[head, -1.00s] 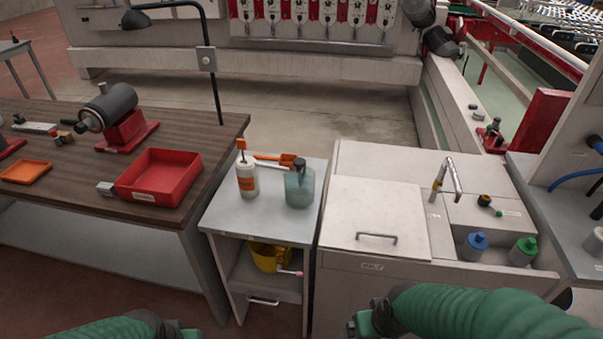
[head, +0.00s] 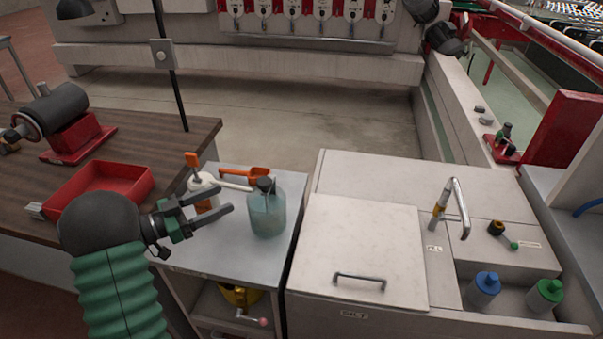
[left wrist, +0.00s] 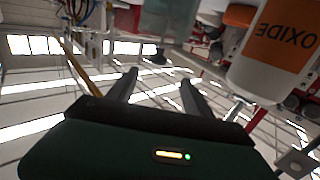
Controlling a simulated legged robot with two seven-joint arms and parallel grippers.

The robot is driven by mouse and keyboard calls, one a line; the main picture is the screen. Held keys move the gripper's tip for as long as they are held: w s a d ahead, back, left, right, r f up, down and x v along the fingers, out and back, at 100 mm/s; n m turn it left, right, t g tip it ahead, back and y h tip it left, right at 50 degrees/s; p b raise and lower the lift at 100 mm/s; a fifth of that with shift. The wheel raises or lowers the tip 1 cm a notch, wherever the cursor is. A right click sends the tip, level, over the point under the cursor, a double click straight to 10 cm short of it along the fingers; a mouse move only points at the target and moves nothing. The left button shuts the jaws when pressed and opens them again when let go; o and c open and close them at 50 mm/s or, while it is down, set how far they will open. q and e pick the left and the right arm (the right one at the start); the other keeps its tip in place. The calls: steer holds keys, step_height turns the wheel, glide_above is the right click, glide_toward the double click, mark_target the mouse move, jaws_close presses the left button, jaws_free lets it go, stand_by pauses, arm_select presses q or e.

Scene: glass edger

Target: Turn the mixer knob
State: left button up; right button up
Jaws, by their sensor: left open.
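A dark knob with a brass-coloured base (head: 496,228) and a small green-tipped lever (head: 514,245) sits on the white sink unit, right of the curved tap (head: 457,205). It may be the mixer knob; its label is too small to read. My left gripper (head: 217,198) is open and empty over the small grey cabinet, far left of the knob. Its fingers show in the left wrist view (left wrist: 160,82), beside a white bottle with an orange "OXIDE" label (left wrist: 275,50). In the head view the gripper partly covers that bottle (head: 203,190). My right gripper is out of view.
A teal bottle (head: 267,212) stands on the cabinet top (head: 230,252) just right of my left gripper. An orange-handled tool (head: 258,174) lies behind. The sink unit has a lid with a handle (head: 360,280); blue-capped (head: 485,288) and green-capped (head: 545,293) bottles stand in its recess.

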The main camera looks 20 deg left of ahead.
mark_target(265, 186)
arm_select(q)
steer(key=x, duration=1.5)
steer(key=shift+w+d+r, duration=0.1)
steer(key=shift+d+r, duration=0.05)
steer(key=shift+d, duration=0.1)
steer(key=shift+w+d, duration=0.1)
steer(key=shift+w, duration=0.3)
steer(key=shift+d, duration=0.15)
steer(key=c, duration=0.4)
jaws_close()
steer(key=shift+n+t+y, duration=0.3)
steer(key=shift+y, duration=0.3)
